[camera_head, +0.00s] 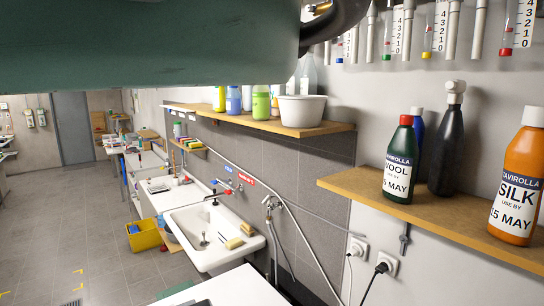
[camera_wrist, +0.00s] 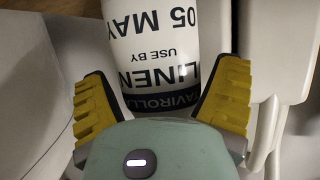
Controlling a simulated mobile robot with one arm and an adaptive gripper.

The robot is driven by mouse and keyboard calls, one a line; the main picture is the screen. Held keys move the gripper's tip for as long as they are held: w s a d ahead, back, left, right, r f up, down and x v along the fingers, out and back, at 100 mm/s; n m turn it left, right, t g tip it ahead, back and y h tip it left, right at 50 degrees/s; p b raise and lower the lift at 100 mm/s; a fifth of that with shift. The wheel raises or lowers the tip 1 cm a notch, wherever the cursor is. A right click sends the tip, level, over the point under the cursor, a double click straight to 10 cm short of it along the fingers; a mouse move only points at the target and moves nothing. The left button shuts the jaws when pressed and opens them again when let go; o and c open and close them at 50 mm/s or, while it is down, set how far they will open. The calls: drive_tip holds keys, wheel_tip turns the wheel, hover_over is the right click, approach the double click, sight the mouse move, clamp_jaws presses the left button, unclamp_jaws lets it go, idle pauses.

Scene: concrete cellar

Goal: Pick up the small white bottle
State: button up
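A white bottle (camera_wrist: 160,50) with a black-and-white label reading LINEN and 05 MAY fills the middle of the wrist view; the lettering is upside down there. My gripper (camera_wrist: 163,80) has its two yellow-padded fingers spread, one on each side of the bottle. A gap shows beside the bottle at the right finger; the left finger is very close to its side, and I cannot tell if it touches. The bottle's end toward the palm is hidden by the green gripper body. In the head view I cannot make out this bottle or my gripper.
A right wooden shelf (camera_head: 440,226) holds a green WOOL bottle (camera_head: 399,165), a black spray bottle (camera_head: 447,140) and an orange SILK bottle (camera_head: 517,180). A farther shelf (camera_head: 270,124) holds a white tub (camera_head: 301,111) and several bottles. A sink (camera_head: 205,240) stands below. Tubes hang above.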

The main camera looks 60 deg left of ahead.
drive_tip(key=c, duration=1)
drive_tip(key=shift+r, duration=0.1)
